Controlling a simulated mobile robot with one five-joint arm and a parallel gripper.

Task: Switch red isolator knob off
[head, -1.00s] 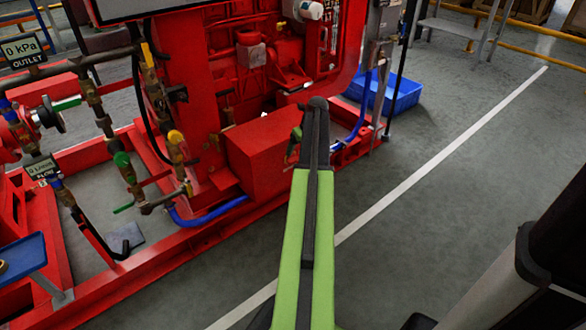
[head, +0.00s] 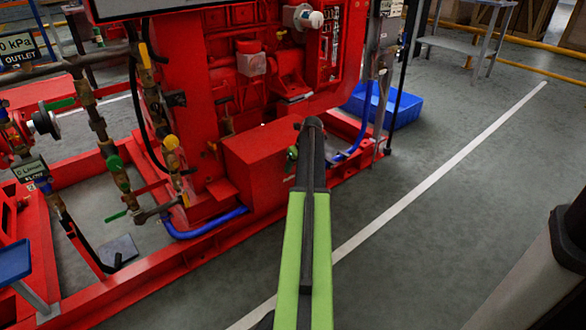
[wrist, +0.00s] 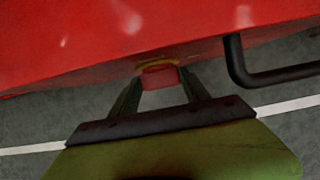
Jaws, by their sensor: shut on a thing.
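The red isolator knob (wrist: 160,79) shows in the wrist view, with a yellow ring behind it, on a red painted surface (wrist: 90,50). My gripper (wrist: 161,84) has one dark finger on each side of the knob and is shut on it. The knob's marking and turned position cannot be read. In the head view my arm reaches to the right end of the red pumpset (head: 250,160). There the arm hides the knob, and the fingertips are not clear.
A black bent handle or pipe (wrist: 238,65) stands close right of the knob in the wrist view. A blue hose (head: 355,140) and a blue crate (head: 395,108) lie beyond my arm. Pipes and valves (head: 115,170) fill the left.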

